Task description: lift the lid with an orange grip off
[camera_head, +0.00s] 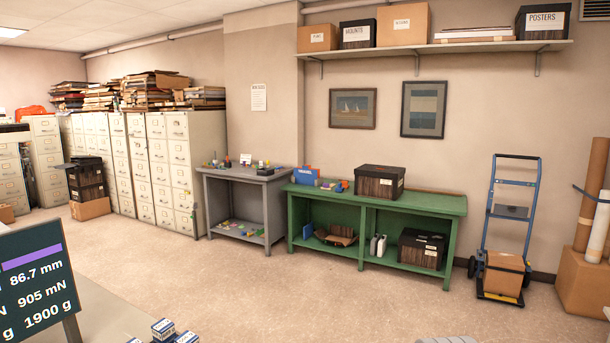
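I cannot make out a lid with an orange grip for certain. Small colored items (342,186), one of them orange-red, lie on the green bench (430,204) beside a blue box (305,176). They are too small to tell their shape. More small items (216,163) stand on the grey table (240,175), also too small to name. An orange-red thing (34,110) lies on top of a filing cabinet at the far left. My gripper is not in view.
A dark box (379,181) stands on the green bench. A blue hand truck (508,225) is at right. A display board (35,282) and small blue-white boxes (163,329) stand on a near surface (105,315). The floor (270,285) between is clear.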

